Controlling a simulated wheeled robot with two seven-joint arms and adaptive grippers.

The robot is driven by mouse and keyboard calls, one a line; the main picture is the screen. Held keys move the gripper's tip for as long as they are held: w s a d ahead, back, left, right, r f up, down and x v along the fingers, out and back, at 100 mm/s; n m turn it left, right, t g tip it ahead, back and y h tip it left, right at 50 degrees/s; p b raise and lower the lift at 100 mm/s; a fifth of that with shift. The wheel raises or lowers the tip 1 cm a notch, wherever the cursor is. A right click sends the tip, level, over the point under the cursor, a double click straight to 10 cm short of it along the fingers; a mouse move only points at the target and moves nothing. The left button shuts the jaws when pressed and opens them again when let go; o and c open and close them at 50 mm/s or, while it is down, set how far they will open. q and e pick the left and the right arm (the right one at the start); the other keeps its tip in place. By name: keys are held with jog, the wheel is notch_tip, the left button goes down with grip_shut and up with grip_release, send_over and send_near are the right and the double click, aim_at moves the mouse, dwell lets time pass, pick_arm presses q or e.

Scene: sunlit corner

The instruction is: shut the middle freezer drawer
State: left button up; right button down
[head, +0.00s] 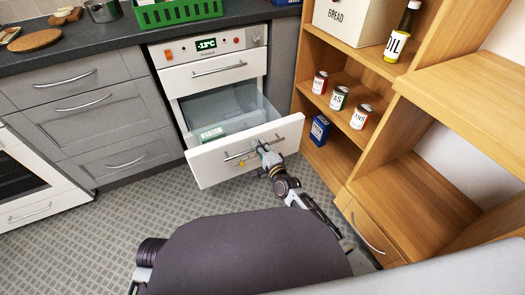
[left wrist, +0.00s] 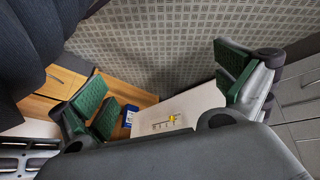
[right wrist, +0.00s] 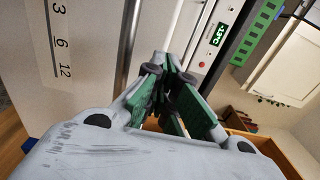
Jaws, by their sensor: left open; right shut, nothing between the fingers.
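The freezer's middle drawer (head: 215,165) is pulled out, its white front standing well forward of the freezer body. A bar handle (head: 240,154) and a yellow star mark are on its front. The handle also shows in the right wrist view (right wrist: 130,45). My right gripper (head: 264,150) is shut and empty at the drawer front, close to the handle; whether it touches I cannot tell. Its green fingers show together in the right wrist view (right wrist: 175,68). My left gripper (left wrist: 165,85) is open and empty, well apart from the drawer front (left wrist: 195,104).
A green-and-white box (head: 212,133) lies inside the drawer. The closed upper drawer (head: 213,74) sits under a control panel reading -13°C. Grey cabinets (head: 85,105) stand left. A wooden shelf unit (head: 325,155) with cans and a blue box (head: 319,130) stands close on the right.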

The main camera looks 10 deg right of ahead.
jog(key=shift+x, duration=0.8)
pick_arm(q)
jog(key=shift+w+d+f+b, duration=0.1)
jog(key=shift+d+f+b, duration=0.1)
jog(key=shift+f, duration=0.45)
jog(key=shift+d+f+b, duration=0.1)
jog(key=shift+f+b, duration=0.1)
jog(key=shift+f, duration=0.45)
pick_arm(e)
jog(key=shift+w+a, duration=0.2)
jog(key=shift+w, duration=0.35)
pick_arm(q)
jog(key=shift+w+r, duration=0.1)
jog(key=shift+r, duration=0.05)
